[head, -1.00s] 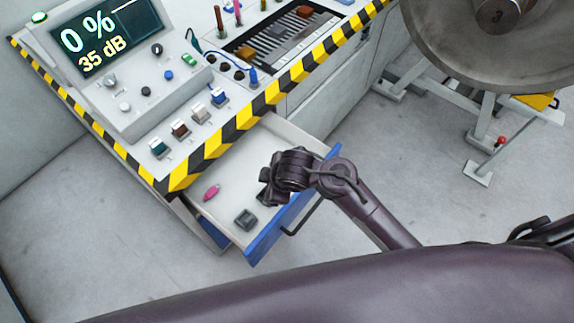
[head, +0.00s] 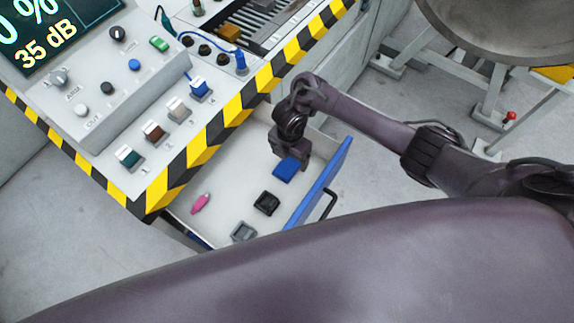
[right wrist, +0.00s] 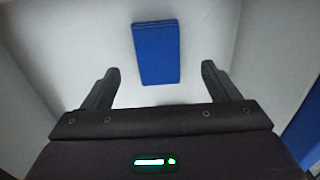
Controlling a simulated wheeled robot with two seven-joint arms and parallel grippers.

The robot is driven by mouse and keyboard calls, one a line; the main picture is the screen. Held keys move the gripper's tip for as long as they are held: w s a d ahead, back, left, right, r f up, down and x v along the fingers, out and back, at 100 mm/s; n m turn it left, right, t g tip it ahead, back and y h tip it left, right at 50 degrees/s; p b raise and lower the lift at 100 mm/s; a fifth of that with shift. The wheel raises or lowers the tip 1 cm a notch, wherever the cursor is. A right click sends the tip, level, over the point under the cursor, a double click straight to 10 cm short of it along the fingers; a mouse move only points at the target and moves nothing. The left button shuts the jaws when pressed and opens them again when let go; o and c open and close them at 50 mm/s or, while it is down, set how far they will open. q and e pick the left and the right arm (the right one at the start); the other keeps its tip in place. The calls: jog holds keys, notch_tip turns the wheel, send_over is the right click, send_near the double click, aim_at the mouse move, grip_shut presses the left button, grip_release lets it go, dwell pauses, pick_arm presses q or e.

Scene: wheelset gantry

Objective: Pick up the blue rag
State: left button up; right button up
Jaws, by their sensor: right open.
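The blue rag (head: 287,169) is a flat, folded rectangle lying in the open drawer (head: 228,222), toward its back right part. In the right wrist view the rag (right wrist: 157,54) lies on the pale drawer floor, ahead of and between my fingers. My right gripper (head: 290,158) is above the rag in the head view and hides part of it. In the right wrist view my right gripper (right wrist: 160,78) is open, with nothing between its two dark fingers. My left gripper is not in view.
The drawer also holds a pink object (head: 201,203), a black box-like piece (head: 266,203) and a grey one (head: 243,232). The drawer's blue front (head: 320,185) stands right of the gripper. The console's striped edge (head: 222,122) overhangs the drawer's back.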

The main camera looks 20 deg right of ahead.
aim_at(288, 165)
jog(key=f, duration=0.3)
jog(key=shift+a, duration=0.25)
notch_tip(288, 165, down, 2)
jog(key=shift+w+f+b, duration=0.1)
jog(key=shift+b, duration=0.3)
jog(key=c, duration=1.1)
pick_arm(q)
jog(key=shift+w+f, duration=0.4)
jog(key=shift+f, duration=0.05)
pick_arm(e)
jog(key=shift+o, duration=0.2)
